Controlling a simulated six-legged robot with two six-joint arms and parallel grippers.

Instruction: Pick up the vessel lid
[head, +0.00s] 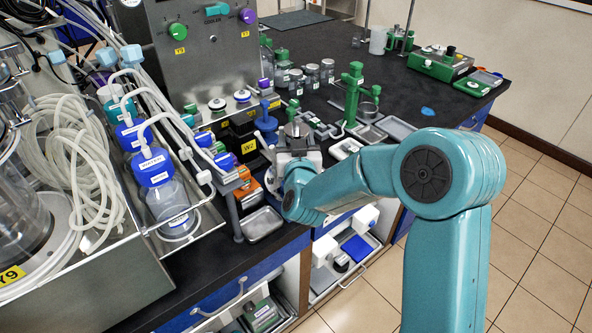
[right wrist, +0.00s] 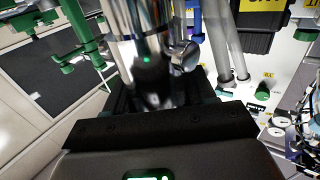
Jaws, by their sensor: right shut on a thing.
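My right gripper (head: 296,146) is at the front edge of the black bench, low in front of the control cabinet. It is shut on a shiny metal part, which I take to be the vessel lid (head: 297,129); its top shows just above the jaws. In the right wrist view the metal part (right wrist: 140,38) rises from between the dark jaws (right wrist: 150,98), with a small round metal knob at its side. Its lower end is blurred and partly hidden by the gripper. I cannot tell whether it is clear of what is beneath it. My left gripper is not in view.
The steel cabinet (head: 205,45) stands behind the gripper. A rack with bottles (head: 165,190) and tubing is at left. A green stand (head: 352,92) and a small tray (head: 396,127) are close at right. The black bench (head: 330,42) has free room toward the back.

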